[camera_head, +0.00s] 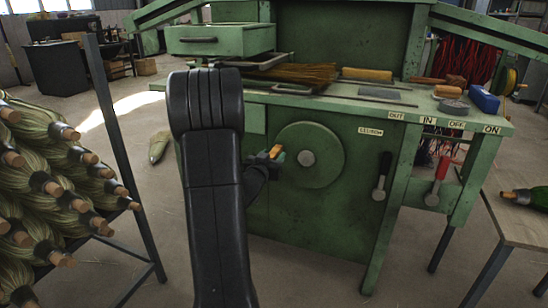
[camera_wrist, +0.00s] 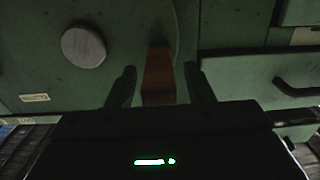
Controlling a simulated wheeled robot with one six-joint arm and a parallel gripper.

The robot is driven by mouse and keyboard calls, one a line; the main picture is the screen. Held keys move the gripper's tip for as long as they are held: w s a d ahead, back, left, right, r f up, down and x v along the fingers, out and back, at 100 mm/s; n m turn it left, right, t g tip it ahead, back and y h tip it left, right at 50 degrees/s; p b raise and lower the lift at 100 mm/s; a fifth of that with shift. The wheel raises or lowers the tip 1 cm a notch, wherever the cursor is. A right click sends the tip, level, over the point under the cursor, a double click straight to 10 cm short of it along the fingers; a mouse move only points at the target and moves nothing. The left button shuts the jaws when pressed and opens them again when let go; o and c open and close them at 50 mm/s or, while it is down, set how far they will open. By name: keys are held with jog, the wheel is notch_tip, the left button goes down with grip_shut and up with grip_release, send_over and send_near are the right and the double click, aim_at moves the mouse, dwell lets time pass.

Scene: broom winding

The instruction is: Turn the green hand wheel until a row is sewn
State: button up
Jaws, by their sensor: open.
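The green hand wheel (camera_head: 325,172) is a round disc with a grey hub on the front of the green machine. Its wooden-orange handle (camera_head: 275,152) sticks out at the wheel's left side. My gripper (camera_head: 270,156) is at that handle, partly hidden by my own dark arm. In the wrist view, the wheel's grey hub (camera_wrist: 84,47) is at the upper left, and the handle (camera_wrist: 158,72) stands between the two dark fingers of my gripper (camera_wrist: 160,82). The fingers are open, with a gap on both sides of the handle.
A black-knobbed lever (camera_head: 381,176) and a red-handled lever (camera_head: 440,168) are right of the wheel. The machine top (camera_head: 350,103) carries bristles and a blue box (camera_head: 483,99). A rack of brooms (camera_head: 60,190) stands left; a wooden table (camera_head: 510,215) stands right.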

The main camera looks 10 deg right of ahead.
jog(key=shift+x, duration=0.9)
jog(key=shift+c, duration=0.5)
grip_shut()
jog(key=shift+f, duration=0.15)
